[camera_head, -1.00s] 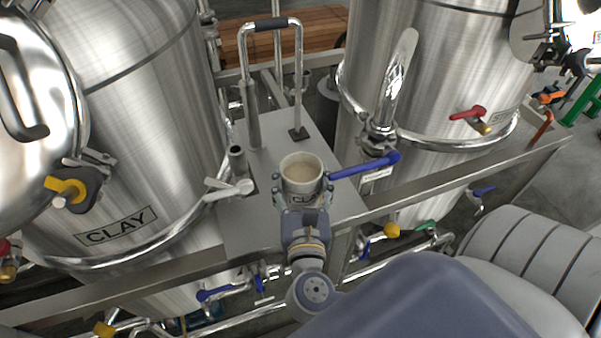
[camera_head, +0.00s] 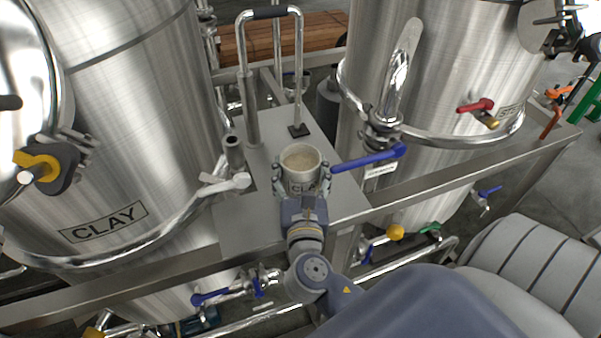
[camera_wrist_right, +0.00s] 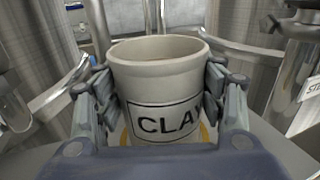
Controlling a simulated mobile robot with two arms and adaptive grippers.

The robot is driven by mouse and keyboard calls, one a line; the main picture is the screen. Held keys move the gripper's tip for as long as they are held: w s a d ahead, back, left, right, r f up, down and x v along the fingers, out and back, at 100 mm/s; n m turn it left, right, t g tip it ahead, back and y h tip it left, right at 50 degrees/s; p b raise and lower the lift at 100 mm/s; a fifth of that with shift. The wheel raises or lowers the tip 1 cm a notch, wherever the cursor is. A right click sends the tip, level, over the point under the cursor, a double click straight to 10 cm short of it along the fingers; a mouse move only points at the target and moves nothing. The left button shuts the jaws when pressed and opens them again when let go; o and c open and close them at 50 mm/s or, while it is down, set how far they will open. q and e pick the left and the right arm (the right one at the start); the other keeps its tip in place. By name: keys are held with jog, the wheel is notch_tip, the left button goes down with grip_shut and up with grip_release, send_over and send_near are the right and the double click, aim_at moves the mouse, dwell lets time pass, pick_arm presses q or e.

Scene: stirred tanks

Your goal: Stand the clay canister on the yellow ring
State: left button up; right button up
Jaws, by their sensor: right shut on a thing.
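The clay canister (camera_head: 300,160) is a pale, open-topped cup with a light fill and a black-framed label. It is upright over the grey metal plate between the two tanks. My right gripper (camera_head: 302,186) is shut on it, one finger on each side. In the right wrist view the canister (camera_wrist_right: 160,85) sits between both fingers, with "CLA" readable on its label. Parts of the yellow ring (camera_wrist_right: 205,132) show low behind and beside the canister; the rest is hidden. Whether the canister touches the ring cannot be told. My left gripper is not in view.
A steel tank labelled CLAY (camera_head: 120,130) stands left, another tank (camera_head: 450,70) right. A tall handle frame (camera_head: 299,70) rises behind the canister. A blue lever (camera_head: 368,160) reaches close to its right side, and a pipe stub (camera_head: 233,152) stands left.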

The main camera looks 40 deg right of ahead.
jog(key=o, duration=1.4)
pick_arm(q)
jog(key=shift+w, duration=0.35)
pick_arm(e)
jog(key=shift+s+a, duration=0.1)
jog(key=b+v, duration=0.3)
jog(key=v, duration=0.7)
jog(key=shift+s+a, duration=0.1)
jog(key=shift+s, duration=0.15)
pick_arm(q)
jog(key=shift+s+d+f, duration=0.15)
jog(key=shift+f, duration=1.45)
pick_arm(e)
jog(key=shift+s+a+r, duration=0.1)
jog(key=shift+s+a, duration=0.25)
jog(key=shift+s, duration=0.25)
